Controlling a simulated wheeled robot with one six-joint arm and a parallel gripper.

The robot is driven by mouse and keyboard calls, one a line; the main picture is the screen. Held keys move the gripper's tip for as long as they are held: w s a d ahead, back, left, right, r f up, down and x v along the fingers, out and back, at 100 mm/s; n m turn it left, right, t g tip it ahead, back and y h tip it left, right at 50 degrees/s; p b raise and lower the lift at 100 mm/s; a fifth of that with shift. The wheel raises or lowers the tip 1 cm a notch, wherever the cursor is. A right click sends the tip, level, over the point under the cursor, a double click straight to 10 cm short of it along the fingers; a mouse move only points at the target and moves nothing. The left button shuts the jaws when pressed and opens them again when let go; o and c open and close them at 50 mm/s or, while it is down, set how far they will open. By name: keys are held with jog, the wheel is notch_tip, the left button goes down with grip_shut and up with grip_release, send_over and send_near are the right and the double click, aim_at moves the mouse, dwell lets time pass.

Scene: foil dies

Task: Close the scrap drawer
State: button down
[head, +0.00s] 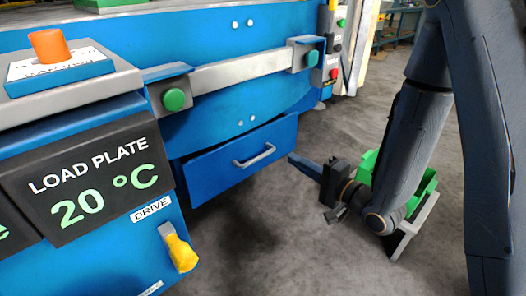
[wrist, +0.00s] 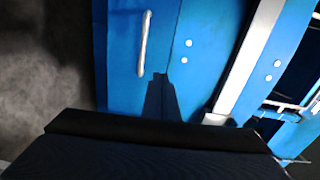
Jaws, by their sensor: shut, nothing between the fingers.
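The scrap drawer (head: 225,170) is a blue box front low in the blue machine in the head view. It stands partly pulled out, with a dark gap above its front panel. Its grey bar handle (head: 255,156) is on the front; drawer front (wrist: 125,75) and handle (wrist: 145,45) also show in the wrist view. My gripper (head: 292,159) is shut and empty, just right of the drawer front and pointing toward it. I cannot tell whether the fingertips touch the panel.
A green bin (head: 428,185) on a grey stand is behind my arm at right. A grey rail (head: 235,75) with green knobs crosses the machine above the drawer. A yellow drive switch (head: 180,252) is on the control cabinet at front left. The grey floor before the drawer is clear.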

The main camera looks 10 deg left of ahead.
jog(key=b, duration=0.4)
send_near(255, 136)
jog(key=shift+y, duration=0.3)
jog(key=x, duration=0.6)
jog(key=shift+w+a+f, duration=0.15)
jog(key=shift+w+f, duration=0.05)
jog(key=shift+f, duration=0.05)
